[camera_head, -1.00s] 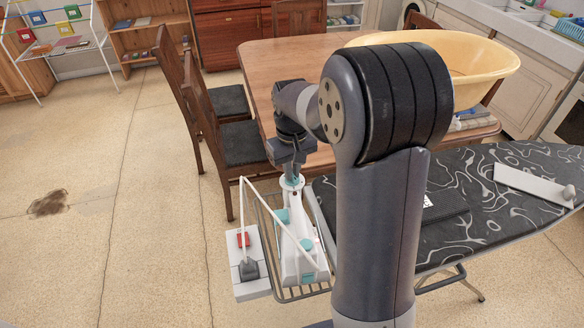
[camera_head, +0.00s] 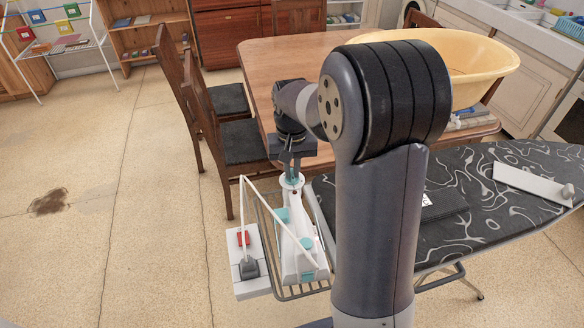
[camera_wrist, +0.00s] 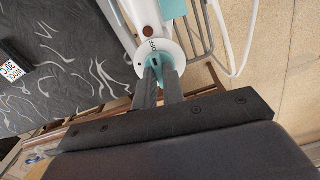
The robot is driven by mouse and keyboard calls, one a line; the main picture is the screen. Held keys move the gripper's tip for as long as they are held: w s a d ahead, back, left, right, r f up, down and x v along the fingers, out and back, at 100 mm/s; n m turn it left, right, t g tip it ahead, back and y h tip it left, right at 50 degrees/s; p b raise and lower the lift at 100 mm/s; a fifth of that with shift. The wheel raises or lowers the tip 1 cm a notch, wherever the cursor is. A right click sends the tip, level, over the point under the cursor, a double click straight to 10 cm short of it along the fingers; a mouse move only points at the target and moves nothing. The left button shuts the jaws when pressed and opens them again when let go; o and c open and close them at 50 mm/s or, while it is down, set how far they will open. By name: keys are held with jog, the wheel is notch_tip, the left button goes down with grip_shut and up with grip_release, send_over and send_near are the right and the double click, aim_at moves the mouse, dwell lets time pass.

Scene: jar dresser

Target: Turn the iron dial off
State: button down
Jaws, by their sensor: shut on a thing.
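The iron (camera_head: 292,236) is white with teal parts. It rests on the metal wire rack at the end of the ironing board. Its dial (camera_wrist: 160,50) is a round white disc with small dark marks, at the iron's end nearest my gripper. The dial also shows small in the head view (camera_head: 291,181). My gripper (camera_wrist: 158,72) is shut on the dial, with its two dark fingers close together against it. In the head view my gripper (camera_head: 292,171) comes down onto the iron from above. The fingertips partly hide the dial, and its setting is unreadable.
A white power strip (camera_head: 246,262) with a red switch and a dark plug sits left of the rack (camera_head: 290,293). The iron's white cord (camera_head: 265,209) loops nearby. The patterned ironing board (camera_head: 480,215) is right, and the wooden table (camera_head: 275,62) and chairs stand behind.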

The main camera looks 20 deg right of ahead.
aim_at(292, 173)
jog(key=c, duration=1.5)
grip_release()
jog(key=shift+r, duration=0.1)
notch_tip(292, 173, up, 11)
jog(key=shift+f, duration=0.2)
notch_tip(292, 173, down, 11)
jog(key=shift+r+n, duration=0.1)
jog(key=shift+n, duration=0.2)
